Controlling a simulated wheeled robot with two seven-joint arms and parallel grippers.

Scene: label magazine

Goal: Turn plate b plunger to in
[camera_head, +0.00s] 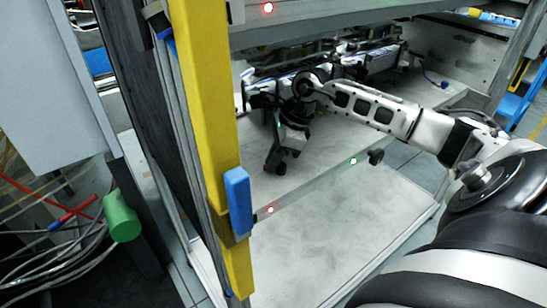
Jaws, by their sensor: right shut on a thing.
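My right gripper (277,162) reaches in from the right and points down over the pale plate (325,155) in the bay. It is shut on a small dark part at its tips, which I take to be the plate b plunger; the fingers hide most of it. Whether the plunger is in or out cannot be told. Another black knob (376,157) stands at the plate's front edge, beside a green light (352,161). A red light (270,210) shows on the same edge, further left. My left gripper is not in view.
A yellow post (205,110) with a blue block (239,201) stands left of the bay. An upper shelf (320,25) with a red light is above my right forearm. Machinery lies behind the gripper. A lower pale panel (340,235) is clear.

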